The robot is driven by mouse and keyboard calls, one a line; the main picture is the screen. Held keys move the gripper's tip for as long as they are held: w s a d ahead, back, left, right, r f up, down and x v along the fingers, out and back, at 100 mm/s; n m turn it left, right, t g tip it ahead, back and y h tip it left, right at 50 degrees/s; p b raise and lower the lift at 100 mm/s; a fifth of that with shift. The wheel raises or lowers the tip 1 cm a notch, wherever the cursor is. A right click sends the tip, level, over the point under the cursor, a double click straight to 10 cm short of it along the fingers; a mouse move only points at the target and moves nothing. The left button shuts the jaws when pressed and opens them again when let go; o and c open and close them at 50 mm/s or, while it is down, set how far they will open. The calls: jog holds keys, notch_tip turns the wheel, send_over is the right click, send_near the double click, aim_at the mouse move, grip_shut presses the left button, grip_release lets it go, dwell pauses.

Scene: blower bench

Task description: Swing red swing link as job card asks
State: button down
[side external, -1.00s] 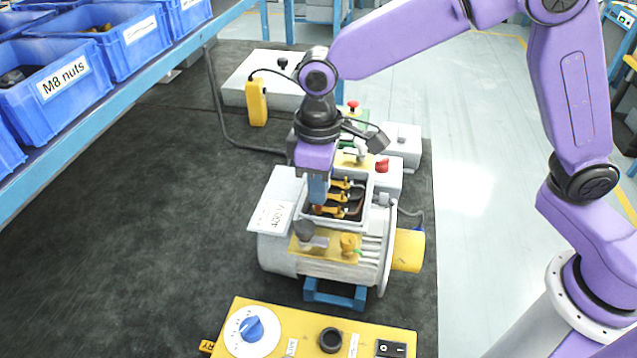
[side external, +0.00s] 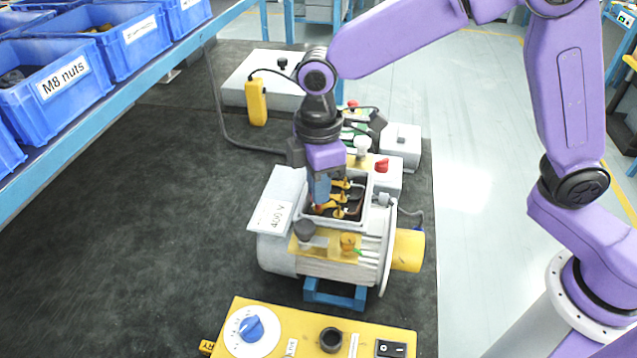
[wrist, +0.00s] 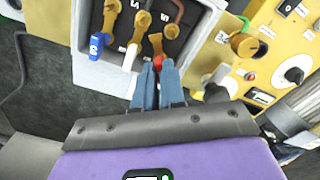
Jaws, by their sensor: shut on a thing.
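The red swing link (wrist: 156,44) is a brass strap with a red tip, in the open terminal box (wrist: 85,62) of the motor. My gripper (wrist: 158,66) is shut on its red end in the wrist view. In the side view my gripper (side external: 319,203) reaches down into the box and hides part of the link. A white-tipped link (wrist: 134,44) and a blue-tipped link (wrist: 100,35) sit beside it, apart from my fingers. A white card (side external: 271,215) that seems to read 400 V leans by the box.
The motor (side external: 275,255) rests on a blue stand. A yellow control panel (side external: 285,345) with a blue knob stands in front. Blue bins (side external: 60,85) line the left shelf. The dark mat (side external: 130,240) left of the motor is clear.

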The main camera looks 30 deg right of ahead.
jog(key=n, duration=0.5)
jog(key=shift+a+r+n, duration=0.1)
jog(key=shift+n, duration=0.2)
jog(key=n, duration=0.5)
jog(key=shift+n, duration=0.4)
jog(key=c, duration=1.2)
grip_release()
notch_tip(320, 180, up, 17)
jog(key=shift+r, duration=0.2)
jog(key=s+d+f+m, duration=0.5)
jog(key=s+d, duration=0.2)
jog(key=s+d+f+m, duration=0.4)
jog(key=s+d+f, duration=0.1)
jog(key=s+d, duration=0.2)
jog(key=s+d+f+m, duration=0.5)
jog(key=s+d, duration=0.3)
jog(key=shift+d+f+m, duration=0.1)
jog(key=shift+d+m, duration=0.2)
jog(key=shift+d, duration=0.05)
